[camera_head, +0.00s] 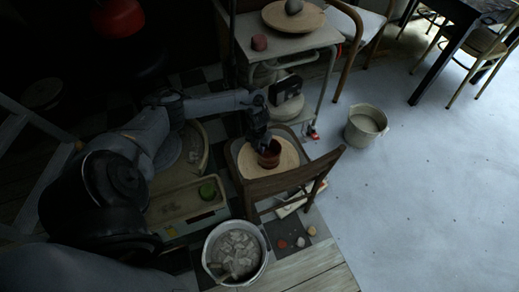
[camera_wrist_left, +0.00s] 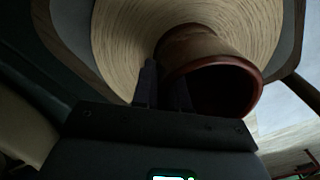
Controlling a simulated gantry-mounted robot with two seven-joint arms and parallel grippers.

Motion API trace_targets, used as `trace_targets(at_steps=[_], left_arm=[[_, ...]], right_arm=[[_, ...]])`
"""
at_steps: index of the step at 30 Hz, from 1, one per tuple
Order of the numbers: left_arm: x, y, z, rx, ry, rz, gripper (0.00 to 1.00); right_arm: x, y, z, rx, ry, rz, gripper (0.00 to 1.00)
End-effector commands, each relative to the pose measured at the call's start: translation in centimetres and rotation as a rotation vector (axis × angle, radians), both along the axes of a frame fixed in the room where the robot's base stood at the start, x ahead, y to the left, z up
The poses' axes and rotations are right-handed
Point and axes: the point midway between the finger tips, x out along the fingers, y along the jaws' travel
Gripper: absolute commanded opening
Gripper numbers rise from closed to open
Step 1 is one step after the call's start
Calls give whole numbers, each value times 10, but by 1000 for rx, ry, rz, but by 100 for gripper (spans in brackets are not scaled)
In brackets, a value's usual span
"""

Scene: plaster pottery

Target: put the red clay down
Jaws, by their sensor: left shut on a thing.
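The red clay (camera_head: 269,155) is a reddish-brown, hollow cup shape with an open rim. It is over the round wooden board (camera_head: 289,154) on the chair seat. My left gripper (camera_head: 263,142) comes down from above and is shut on the wall of the red clay. In the left wrist view, the fingers (camera_wrist_left: 165,88) pinch the near side of the red clay (camera_wrist_left: 200,48), with its dark opening facing the camera. The board (camera_wrist_left: 125,45) lies behind it. I cannot tell whether its base touches the board. My right gripper is not in view.
The chair backrest (camera_head: 297,176) rises just in front of the board. A metal bucket of pale chunks (camera_head: 209,258) stands below, and a pale bucket (camera_head: 350,136) stands right. A small table (camera_head: 296,44) holds a pinkish lump (camera_head: 259,43).

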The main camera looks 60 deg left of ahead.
Motion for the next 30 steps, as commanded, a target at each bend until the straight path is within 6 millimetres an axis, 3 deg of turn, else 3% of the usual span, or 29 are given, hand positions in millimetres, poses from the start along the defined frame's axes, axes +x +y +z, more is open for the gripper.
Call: trace_targets(at_steps=[11, 12, 17, 25, 30], left_arm=[[2, 0, -1, 0, -4, 1, 0], [0, 0, -2, 1, -1, 0, 16], [0, 0, -2, -1, -1, 0, 39], [0, 0, -1, 0, -1, 0, 39], [1, 0, 11, 1, -2, -1, 39]], right_arm=[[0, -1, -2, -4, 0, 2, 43], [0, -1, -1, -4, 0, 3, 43], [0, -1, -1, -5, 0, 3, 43], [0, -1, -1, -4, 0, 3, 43], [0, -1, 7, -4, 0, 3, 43]])
